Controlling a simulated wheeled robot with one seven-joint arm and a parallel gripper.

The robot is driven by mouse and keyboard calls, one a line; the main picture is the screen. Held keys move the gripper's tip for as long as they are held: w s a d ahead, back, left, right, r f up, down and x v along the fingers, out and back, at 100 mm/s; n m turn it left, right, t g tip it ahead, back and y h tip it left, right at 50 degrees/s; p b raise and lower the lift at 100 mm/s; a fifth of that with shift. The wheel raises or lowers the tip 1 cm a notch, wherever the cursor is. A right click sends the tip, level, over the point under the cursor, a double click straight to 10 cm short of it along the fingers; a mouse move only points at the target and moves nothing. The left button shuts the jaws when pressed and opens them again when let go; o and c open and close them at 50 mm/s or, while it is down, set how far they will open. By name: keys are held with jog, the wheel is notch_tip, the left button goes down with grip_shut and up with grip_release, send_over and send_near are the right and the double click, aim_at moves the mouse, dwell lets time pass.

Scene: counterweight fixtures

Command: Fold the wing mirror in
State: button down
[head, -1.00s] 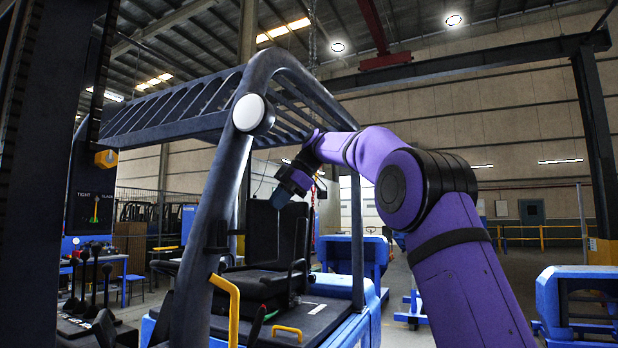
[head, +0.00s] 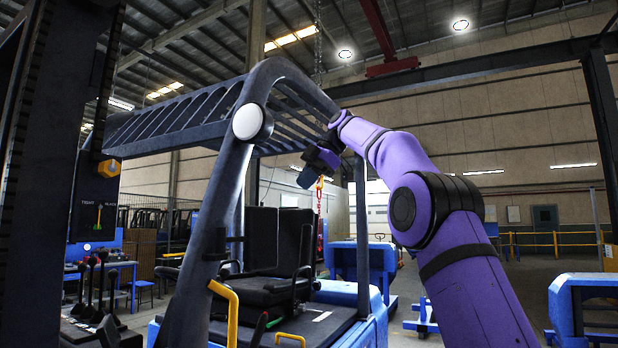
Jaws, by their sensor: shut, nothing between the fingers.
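A round, pale disc in a dark housing (head: 249,122) sits on the front pillar of the blue forklift's overhead guard. It may be the wing mirror, but I cannot be sure. Its face is turned toward me. My gripper (head: 306,180) is dark, shut and empty, to the right of the disc and lower, under the roof bars. It is apart from the disc in the picture. Its fingertips are small and dark, so their detail is hard to see.
The guard's front pillar (head: 214,225) and roof bars (head: 190,112) stand close to my arm. The black seat (head: 270,250) is below my gripper. A red hook (head: 319,198) hangs beside it. A yellow grab handle (head: 231,305) is at the front. Open floor lies to the right.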

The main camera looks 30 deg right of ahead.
jog(key=shift+s+d+r, duration=0.15)
jog(key=shift+d+r, duration=0.2)
jog(key=shift+r, duration=0.15)
dwell(0.3)
jog(key=s+a+f+m+h, duration=0.2)
jog(key=s+a+f+m, duration=0.3)
jog(key=s, duration=0.4)
jog(key=s+a+f+m+h, duration=0.2)
jog(key=s+f+m, duration=0.2)
jog(key=s+m, duration=0.35)
jog(key=s+d+f+m+t+h, duration=0.1)
jog(key=s+f+m, duration=0.7)
jog(key=s+f, duration=1.6)
jog(key=shift+d+f+t+h, duration=0.15)
jog(key=shift+f+t+h, duration=0.25)
jog(key=shift+f+h, duration=0.35)
jog(key=shift+m, duration=0.25)
